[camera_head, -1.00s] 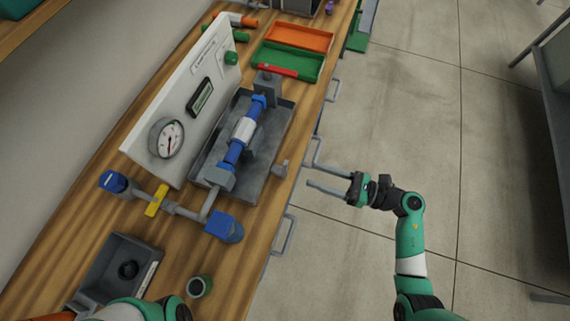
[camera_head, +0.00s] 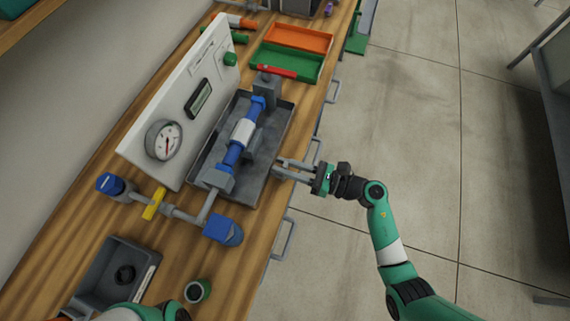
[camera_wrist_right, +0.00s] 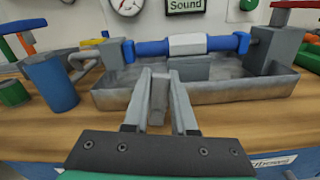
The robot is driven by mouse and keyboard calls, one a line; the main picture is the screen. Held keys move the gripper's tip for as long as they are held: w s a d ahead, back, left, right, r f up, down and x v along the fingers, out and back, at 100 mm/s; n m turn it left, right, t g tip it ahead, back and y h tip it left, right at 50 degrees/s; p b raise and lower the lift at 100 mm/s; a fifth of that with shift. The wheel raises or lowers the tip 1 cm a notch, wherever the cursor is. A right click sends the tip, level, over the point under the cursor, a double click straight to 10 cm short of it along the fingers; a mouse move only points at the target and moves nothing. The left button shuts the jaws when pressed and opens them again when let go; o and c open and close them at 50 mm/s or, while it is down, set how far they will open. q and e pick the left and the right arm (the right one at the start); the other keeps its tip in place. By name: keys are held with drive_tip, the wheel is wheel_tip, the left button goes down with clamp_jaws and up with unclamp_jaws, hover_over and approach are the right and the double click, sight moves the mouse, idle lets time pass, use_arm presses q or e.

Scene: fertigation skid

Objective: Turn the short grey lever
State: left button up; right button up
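A short grey upright piece (camera_wrist_right: 157,98), which looks like the short grey lever, stands at the near side of the metal tray. In the right wrist view it shows between the two fingers of my right gripper (camera_wrist_right: 160,78). In the head view my right gripper (camera_head: 278,167) reaches in from the right over the bench edge, and its fingers largely hide that piece. The fingers are apart, and I cannot tell if either touches the piece. My left gripper is not in view; only part of my left arm shows at the bottom.
The metal tray (camera_head: 268,169) holds a blue pipe (camera_head: 233,153) with a white sleeve. A panel with a gauge (camera_head: 163,140) stands behind. Drawer handles (camera_head: 284,238) jut from the bench front.

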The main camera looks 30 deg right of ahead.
clamp_jaws()
drive_tip(key=shift+m, duration=0.3)
drive_tip(key=shift+w+d+m+p, duration=0.2)
drive_tip(key=shift+m+p, duration=0.2)
drive_tip(key=shift+m, duration=0.15)
drive_tip(key=shift+w+d+m+p, duration=0.15)
drive_tip(key=shift+m+p, duration=0.2)
drive_tip(key=shift+m, duration=0.2)
drive_tip(key=m, duration=0.1)
drive_tip(key=m+p, duration=0.1)
drive_tip(key=m, duration=0.1)
drive_tip(key=f+m, duration=0.1)
drive_tip(key=shift+w+d+m, duration=0.3)
drive_tip(key=shift+d, duration=0.1)
drive_tip(key=m, duration=0.1)
drive_tip(key=f+m, duration=0.1)
drive_tip(key=m, duration=0.1)
drive_tip(key=m+p, duration=0.1)
drive_tip(key=shift+w+d+f+m, duration=0.15)
drive_tip(key=shift+w+d+m, duration=0.1)
drive_tip(key=shift+d+m, duration=0.05)
drive_tip(key=shift+w+f+m, duration=0.1)
drive_tip(key=shift+f+m, duration=0.25)
drive_tip(key=shift+m, duration=0.65)
drive_tip(key=shift+f+m, duration=0.3)
drive_tip(key=shift+m, duration=0.7)
